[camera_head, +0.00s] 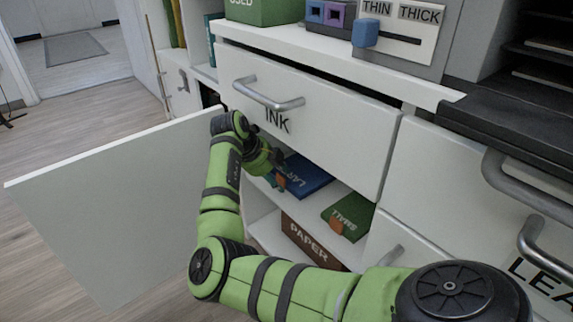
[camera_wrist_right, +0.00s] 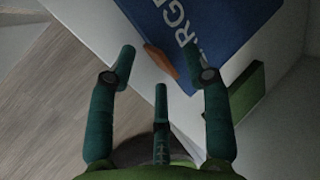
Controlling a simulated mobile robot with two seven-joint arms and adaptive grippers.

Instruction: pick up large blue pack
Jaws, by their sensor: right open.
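The large blue pack (camera_head: 306,177), marked with lettering that starts "LAR", lies on the shelf inside the open cabinet, below the INK drawer. It also shows in the right wrist view (camera_wrist_right: 215,22), with an orange tab (camera_wrist_right: 162,63) on its near edge. My right gripper (camera_head: 273,163) is at the pack's left end, near the tab. In the right wrist view its fingers (camera_wrist_right: 160,62) are spread, with nothing held between them. The tab shows between the fingertips; I cannot tell whether they touch it. My left gripper is not in view.
A brown PAPER box (camera_head: 306,241) is below. The INK drawer (camera_head: 325,105) overhangs the shelf. The open white door (camera_head: 115,200) stands left of my right arm.

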